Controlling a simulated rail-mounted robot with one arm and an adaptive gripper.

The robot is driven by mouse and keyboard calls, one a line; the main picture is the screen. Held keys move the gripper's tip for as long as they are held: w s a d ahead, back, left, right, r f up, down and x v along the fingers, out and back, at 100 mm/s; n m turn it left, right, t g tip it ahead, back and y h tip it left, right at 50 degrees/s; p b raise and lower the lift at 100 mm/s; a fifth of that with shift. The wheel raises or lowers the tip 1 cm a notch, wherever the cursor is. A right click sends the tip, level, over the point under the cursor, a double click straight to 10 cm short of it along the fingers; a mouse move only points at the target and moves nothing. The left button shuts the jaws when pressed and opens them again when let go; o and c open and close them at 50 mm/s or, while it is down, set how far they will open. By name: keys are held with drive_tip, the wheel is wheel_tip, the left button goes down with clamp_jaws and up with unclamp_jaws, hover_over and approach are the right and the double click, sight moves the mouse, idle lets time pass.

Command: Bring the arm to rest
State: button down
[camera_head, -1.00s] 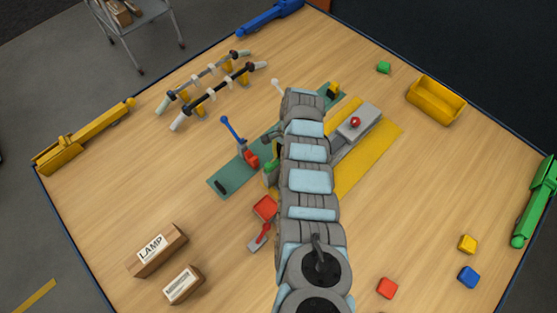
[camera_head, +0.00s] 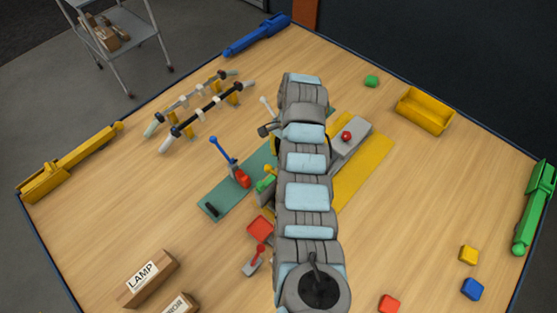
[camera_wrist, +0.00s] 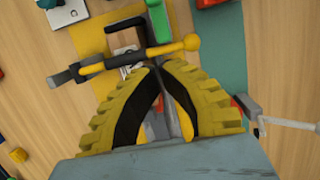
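My arm (camera_head: 305,195) runs up the middle of the head view and hides my gripper there. In the wrist view my gripper (camera_wrist: 158,66) has two curved yellow fingers with black inner pads. Their tips nearly meet, and I see nothing held between them. A lever with a yellow handle (camera_wrist: 172,47) lies across the view just past the tips; whether they touch it I cannot tell. A green handle (camera_wrist: 124,24) stands beyond it. A white-knobbed lever (camera_wrist: 290,122) is to the right of the fingers.
The green mat (camera_head: 215,197) carries a blue lever (camera_head: 220,150). A grey box with a red button (camera_head: 347,136) stands on the yellow mat (camera_head: 365,180). A bar rack (camera_head: 195,110), yellow bin (camera_head: 425,110) and LAMP box (camera_head: 150,280) surround them. The right middle tabletop is clear.

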drive_tip(key=shift+r, duration=0.35)
idle(0.3)
